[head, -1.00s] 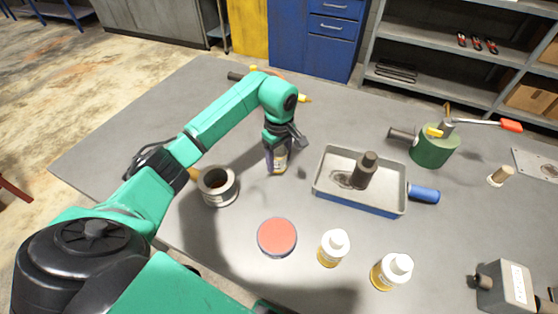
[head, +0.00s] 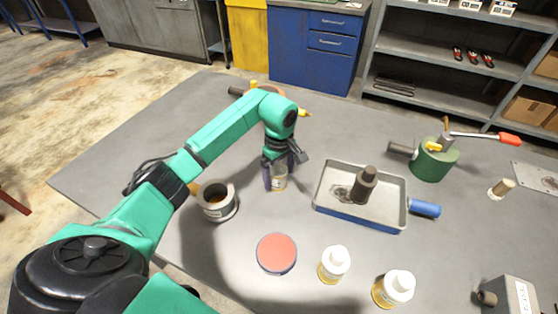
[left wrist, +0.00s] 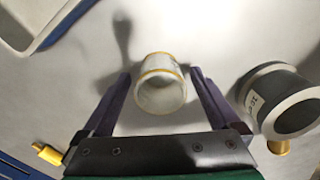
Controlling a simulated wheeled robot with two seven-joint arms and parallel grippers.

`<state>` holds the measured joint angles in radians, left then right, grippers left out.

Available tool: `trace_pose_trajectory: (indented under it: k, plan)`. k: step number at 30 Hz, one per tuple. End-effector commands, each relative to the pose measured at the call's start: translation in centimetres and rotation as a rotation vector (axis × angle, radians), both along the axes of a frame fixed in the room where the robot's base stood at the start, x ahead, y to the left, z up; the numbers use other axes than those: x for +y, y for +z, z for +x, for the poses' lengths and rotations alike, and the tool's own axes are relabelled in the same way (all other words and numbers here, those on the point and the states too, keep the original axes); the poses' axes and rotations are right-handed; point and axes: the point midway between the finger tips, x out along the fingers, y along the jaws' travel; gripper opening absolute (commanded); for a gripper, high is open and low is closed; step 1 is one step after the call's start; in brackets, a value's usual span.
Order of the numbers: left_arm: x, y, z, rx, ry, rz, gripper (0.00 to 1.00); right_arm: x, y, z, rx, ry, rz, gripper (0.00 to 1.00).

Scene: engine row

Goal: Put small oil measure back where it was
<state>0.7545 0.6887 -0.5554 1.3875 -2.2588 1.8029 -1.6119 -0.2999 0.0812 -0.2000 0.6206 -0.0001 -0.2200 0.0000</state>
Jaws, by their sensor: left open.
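The small oil measure seems to be the little pale, clear cup with a yellow band (head: 279,183). It stands on the table, left of the tray. In the left wrist view the cup (left wrist: 161,84) sits between the fingertips, with a gap on each side. My left gripper (head: 280,178) is open and points down around the cup; its dark fingers (left wrist: 160,88) hide part of the cup in the head view. My right gripper is not in view.
A grey can (head: 217,203) stands left of the cup, close to my left gripper. A metal tray (head: 330,208) holding a dark cylinder (head: 364,184) is to the right. A red-topped tin (head: 277,253) and two white-capped bottles (head: 333,265) (head: 394,289) stand nearer me.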

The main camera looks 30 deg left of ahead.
Motion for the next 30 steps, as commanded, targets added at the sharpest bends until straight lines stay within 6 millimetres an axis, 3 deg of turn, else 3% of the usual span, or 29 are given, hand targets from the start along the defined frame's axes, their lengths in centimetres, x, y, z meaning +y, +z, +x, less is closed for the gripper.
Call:
trace_pose_trajectory:
  k: [9,13,30]
  plan:
    - [0.0,7.6,0.1,-0.007,0.000,0.001,0.96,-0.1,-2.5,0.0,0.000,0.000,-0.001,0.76]
    - [0.0,10.2,0.0,-0.003,0.001,0.003,0.96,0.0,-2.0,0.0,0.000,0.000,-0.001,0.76]
    - [0.0,10.6,0.0,0.001,0.000,0.000,0.96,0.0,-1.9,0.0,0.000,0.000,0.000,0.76]
